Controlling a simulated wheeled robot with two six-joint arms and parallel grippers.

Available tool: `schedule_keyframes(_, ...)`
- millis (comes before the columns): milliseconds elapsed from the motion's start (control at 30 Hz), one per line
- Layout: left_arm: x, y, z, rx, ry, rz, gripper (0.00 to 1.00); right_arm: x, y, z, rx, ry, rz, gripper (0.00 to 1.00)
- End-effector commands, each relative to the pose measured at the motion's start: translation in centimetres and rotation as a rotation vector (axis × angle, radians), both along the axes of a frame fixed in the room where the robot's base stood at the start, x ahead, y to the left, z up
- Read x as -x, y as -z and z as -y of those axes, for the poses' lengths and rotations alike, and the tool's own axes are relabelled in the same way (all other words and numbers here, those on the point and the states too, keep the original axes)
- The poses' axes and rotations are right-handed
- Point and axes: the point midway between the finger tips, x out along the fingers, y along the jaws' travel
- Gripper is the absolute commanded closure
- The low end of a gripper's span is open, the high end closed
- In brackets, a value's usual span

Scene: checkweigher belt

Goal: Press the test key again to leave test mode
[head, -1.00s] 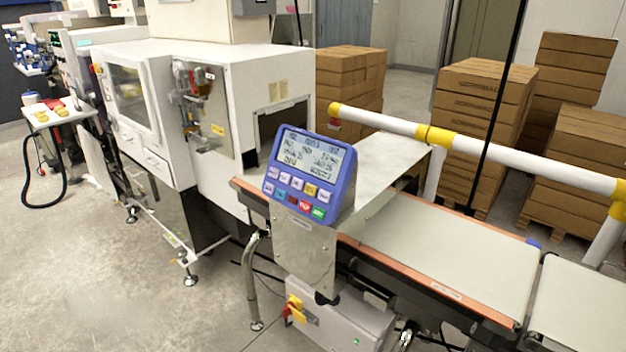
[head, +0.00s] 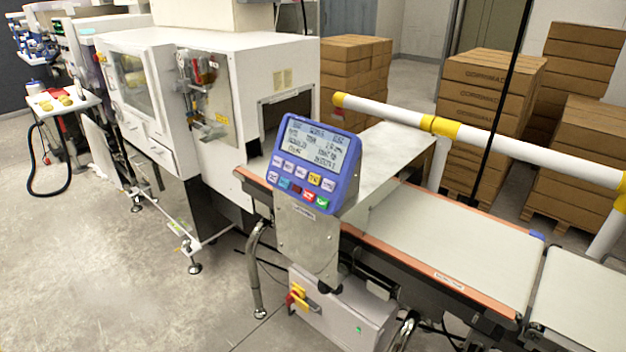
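A blue control panel (head: 308,165) stands tilted on a metal bracket (head: 306,235) at the near side of the belt. Its grey screen (head: 311,146) shows several lines of dark text, too small to read surely. Below the screen are two rows of keys: mostly pale ones, with a yellow key (head: 314,179), a red key (head: 308,195) and a green key (head: 322,201). The key labels are too small to tell which is the test key. Neither of my grippers shows in the head view.
The pale conveyor belt (head: 450,235) runs right from a white machine (head: 215,95). A white and yellow rail (head: 500,145) runs behind it. A grey box (head: 345,315) with a red and yellow switch sits below. Stacked cartons (head: 480,100) stand behind.

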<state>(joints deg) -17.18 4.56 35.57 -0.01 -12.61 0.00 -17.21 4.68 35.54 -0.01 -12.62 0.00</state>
Motion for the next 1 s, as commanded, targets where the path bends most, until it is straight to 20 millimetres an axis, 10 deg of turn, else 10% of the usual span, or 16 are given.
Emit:
schedule_keyframes(367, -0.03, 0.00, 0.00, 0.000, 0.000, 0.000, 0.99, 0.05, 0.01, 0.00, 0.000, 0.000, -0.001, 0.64)
schedule_keyframes(1000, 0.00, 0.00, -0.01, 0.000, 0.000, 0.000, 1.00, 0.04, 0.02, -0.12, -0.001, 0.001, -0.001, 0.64)
